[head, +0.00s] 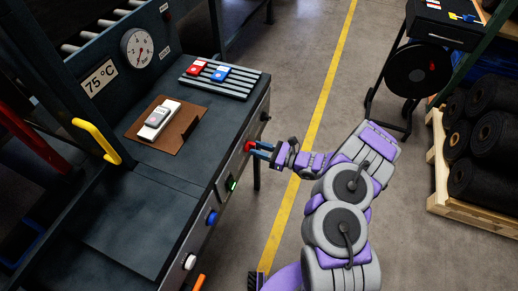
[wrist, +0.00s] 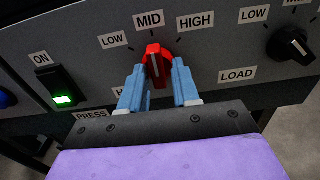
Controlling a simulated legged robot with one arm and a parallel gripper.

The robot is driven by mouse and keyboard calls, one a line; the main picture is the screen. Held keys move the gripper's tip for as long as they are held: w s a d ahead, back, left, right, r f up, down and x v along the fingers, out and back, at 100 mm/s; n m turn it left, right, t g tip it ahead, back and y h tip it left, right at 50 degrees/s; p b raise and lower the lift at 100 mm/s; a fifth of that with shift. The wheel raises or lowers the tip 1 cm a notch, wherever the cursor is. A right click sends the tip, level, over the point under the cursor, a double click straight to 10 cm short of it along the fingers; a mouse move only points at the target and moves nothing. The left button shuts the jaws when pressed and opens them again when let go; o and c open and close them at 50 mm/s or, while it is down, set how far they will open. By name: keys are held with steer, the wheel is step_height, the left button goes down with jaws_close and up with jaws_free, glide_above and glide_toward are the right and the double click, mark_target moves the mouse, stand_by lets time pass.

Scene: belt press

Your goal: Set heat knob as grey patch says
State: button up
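The red heat knob (wrist: 154,60) is on the press's front panel, its white pointer line up towards the MID label (wrist: 149,20). LOW and HIGH labels flank MID; the label below is mostly hidden by a finger. My gripper (wrist: 157,78) has its two blue fingers on either side of the knob, with small gaps seeming to show; contact is unclear. In the head view my gripper (head: 261,150) is at the panel by the red knob (head: 249,146). A pale grey patch (head: 158,118) lies on a brown sheet (head: 184,129) on the press bed; its marking is too small to read.
A black LOAD knob (wrist: 292,45) is right of the heat knob; a green-lit ON switch (wrist: 63,98) is left. A gauge (head: 137,48) and 75 °C sign (head: 100,78) stand behind.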

steer(key=shift+o, duration=0.8)
steer(key=shift+r, duration=0.15)
steer(key=p+v, duration=0.3)
steer(key=v, duration=1.4)
steer(key=shift+d+p, duration=0.2)
steer(key=shift+p, duration=0.2)
